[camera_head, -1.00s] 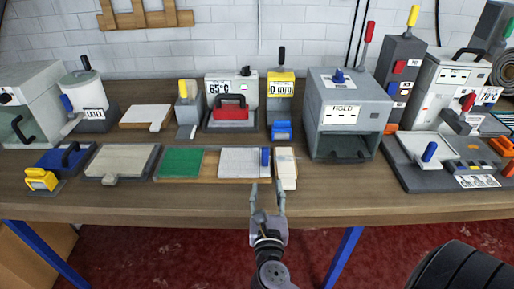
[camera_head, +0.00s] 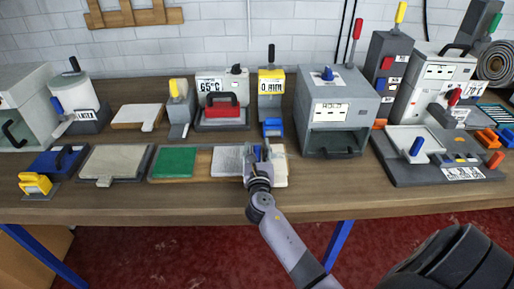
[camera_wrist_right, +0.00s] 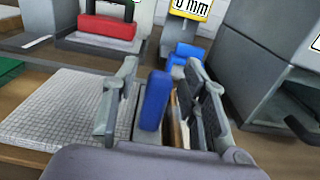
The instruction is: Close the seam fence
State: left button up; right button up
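What looks like the seam fence is the piece with an upright blue handle (camera_wrist_right: 154,100), at the right end of the white gridded pad (camera_wrist_right: 65,108). In the head view the pad (camera_head: 227,162) lies on the bench beside a green panel (camera_head: 174,162), and my gripper mostly covers the handle. My right gripper (camera_head: 259,152) is over the pad's right end. In the right wrist view its two fingers (camera_wrist_right: 162,95) stand apart, one on each side of the blue handle, with gaps visible. The fence's base is partly hidden. My left gripper is out of view.
A large grey box machine (camera_head: 341,107) stands close to the right of the gripper. The front bench strip is clear.

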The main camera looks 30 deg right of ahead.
jog(key=shift+w, duration=0.1)
jog(key=shift+c, duration=0.2)
grip_shut()
dwell(0.7)
